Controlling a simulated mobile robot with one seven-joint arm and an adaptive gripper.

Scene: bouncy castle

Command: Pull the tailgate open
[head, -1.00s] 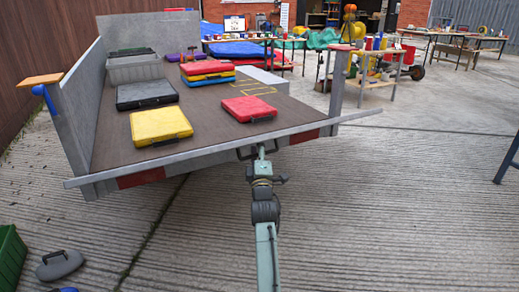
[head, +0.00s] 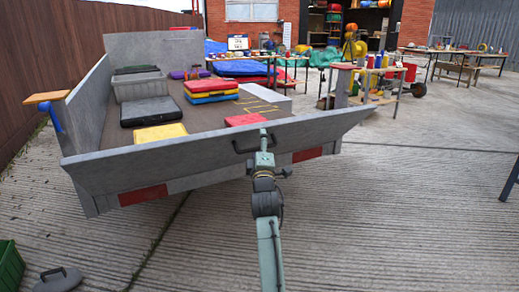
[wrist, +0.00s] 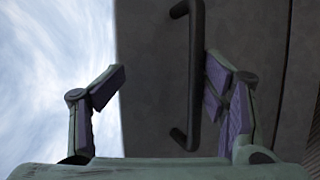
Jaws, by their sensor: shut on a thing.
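The trailer's grey tailgate (head: 180,153) spans the rear of the bed in the head view. It leans outward toward me, its upper edge nearer than its lower edge. Its face also fills much of the wrist view (wrist: 150,60). The dark bar handle (head: 237,146) sits near the middle of its upper part. My gripper (head: 263,141) is shut on this handle. In the wrist view the handle (wrist: 196,70) runs between the fingers of my gripper (wrist: 165,75), close to the right finger. The exact contact is hard to see.
On the bed (head: 195,121) are a yellow case (head: 160,133), a black case (head: 150,110), a red case (head: 245,119), stacked cases (head: 211,90) and a grey bin (head: 139,88). A green crate (head: 9,267) and a grey case (head: 58,281) lie at lower left. Concrete nearby is mostly clear.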

